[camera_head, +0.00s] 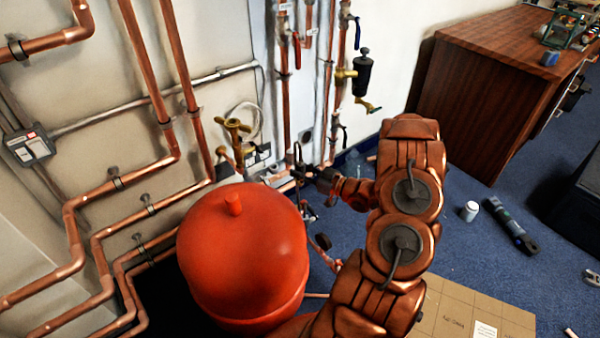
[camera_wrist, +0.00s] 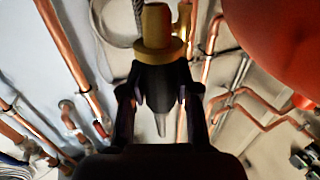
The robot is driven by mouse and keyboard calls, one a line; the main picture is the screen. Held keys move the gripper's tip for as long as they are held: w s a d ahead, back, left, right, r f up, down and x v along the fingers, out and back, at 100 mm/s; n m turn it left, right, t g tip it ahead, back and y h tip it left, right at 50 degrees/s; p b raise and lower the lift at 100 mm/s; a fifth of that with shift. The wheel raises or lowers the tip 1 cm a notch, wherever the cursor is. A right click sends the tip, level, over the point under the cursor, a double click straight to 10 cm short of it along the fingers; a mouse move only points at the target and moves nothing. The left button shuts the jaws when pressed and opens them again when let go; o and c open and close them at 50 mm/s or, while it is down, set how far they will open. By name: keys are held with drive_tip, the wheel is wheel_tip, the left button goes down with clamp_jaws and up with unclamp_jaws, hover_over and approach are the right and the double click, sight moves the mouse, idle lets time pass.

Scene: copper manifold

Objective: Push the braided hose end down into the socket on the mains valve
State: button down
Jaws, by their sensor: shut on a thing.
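My gripper (camera_head: 322,178) is low near the wall pipes, right of the red tank, and small in the head view. In the wrist view its dark fingers (camera_wrist: 162,82) are shut on the hose end. A brass fitting (camera_wrist: 155,38) with a wide collar shows just beyond the fingertips, and grey braided hose (camera_wrist: 138,12) shows beside it. A brass valve (camera_head: 235,128) with a cross-shaped top stands left of my gripper, above the tank. I cannot tell whether it is the mains valve. The socket and any contact with it are not clear.
The red tank (camera_head: 243,258) stands close on the left of my arm. Copper pipes (camera_head: 170,60) run along the wall. A cardboard sheet (camera_head: 470,315), a white cup (camera_head: 469,211) and a dark torch-like tool (camera_head: 510,227) lie on the blue floor. A wooden cabinet (camera_head: 470,110) stands right.

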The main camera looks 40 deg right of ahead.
sight(303, 164)
drive_tip(key=shift+r+p, duration=0.6)
drive_tip(key=shift+r, duration=1.1)
drive_tip(key=shift+a, duration=0.1)
